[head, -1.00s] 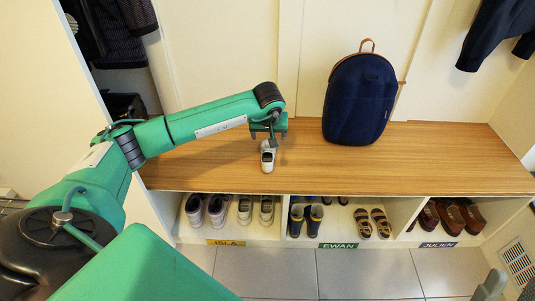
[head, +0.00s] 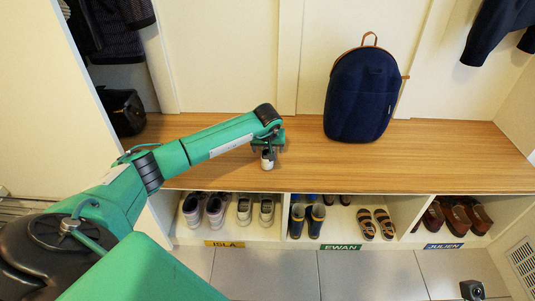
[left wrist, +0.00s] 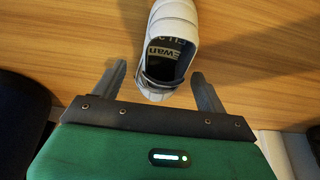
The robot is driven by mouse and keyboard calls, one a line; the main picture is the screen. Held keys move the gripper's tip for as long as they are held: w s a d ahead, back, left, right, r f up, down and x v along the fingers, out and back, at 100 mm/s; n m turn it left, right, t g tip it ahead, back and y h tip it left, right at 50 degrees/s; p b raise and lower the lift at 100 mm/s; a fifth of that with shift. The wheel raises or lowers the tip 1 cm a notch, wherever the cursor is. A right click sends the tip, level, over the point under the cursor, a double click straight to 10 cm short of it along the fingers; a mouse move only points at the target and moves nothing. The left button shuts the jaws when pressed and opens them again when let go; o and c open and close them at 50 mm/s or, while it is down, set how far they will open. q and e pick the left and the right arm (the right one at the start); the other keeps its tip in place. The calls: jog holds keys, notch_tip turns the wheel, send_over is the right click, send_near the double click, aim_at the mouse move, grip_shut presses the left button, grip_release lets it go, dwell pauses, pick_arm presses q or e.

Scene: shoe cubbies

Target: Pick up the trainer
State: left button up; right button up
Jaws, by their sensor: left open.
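The trainer (head: 267,160) is a single white shoe on the wooden bench top, mostly hidden by my left gripper in the head view. In the left wrist view the trainer (left wrist: 172,30) shows its opening, with a label inside reading "Ewan". My left gripper (head: 267,154) is directly above it. In the left wrist view my left gripper (left wrist: 158,85) is open, with one finger on each side of the shoe's heel end. Gaps show between the fingers and the shoe. My right gripper cannot be made out.
The wooden bench (head: 440,160) has free room to the right. A navy backpack (head: 362,95) stands at its back. Below are cubbies labelled ISLA (head: 224,244), EWAN (head: 340,247) and JULIEN (head: 443,246), holding several shoes. A dark bag (head: 122,110) is at the left.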

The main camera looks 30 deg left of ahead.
pick_arm(q)
jog(key=c, duration=1.1)
jog(key=shift+o, duration=0.2)
jog(key=shift+r, duration=0.1)
